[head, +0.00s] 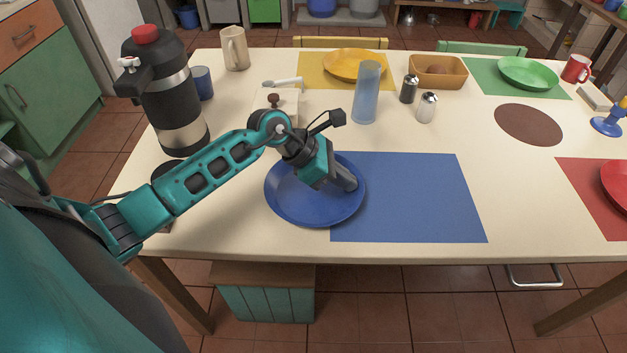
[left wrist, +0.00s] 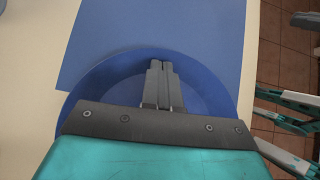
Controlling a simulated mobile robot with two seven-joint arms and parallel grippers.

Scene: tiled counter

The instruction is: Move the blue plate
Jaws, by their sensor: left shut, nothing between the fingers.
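The blue plate (head: 305,205) lies on the cream table, partly over the left edge of the blue placemat (head: 415,200). It also shows in the left wrist view (left wrist: 100,85), with the placemat (left wrist: 160,25) beyond it. My left gripper (head: 350,184) is over the right part of the plate, its fingers together and empty. In the left wrist view the closed fingers (left wrist: 158,66) point toward the plate's rim on the placemat side. I cannot tell whether the fingertips touch the plate.
A blue glass (head: 367,92) stands behind the placemat, near the pepper shaker (head: 409,88) and salt shaker (head: 427,107). A large black flask (head: 166,95) stands at the left. A brown round mat (head: 528,124) lies to the right. The table between the two front placemats is clear.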

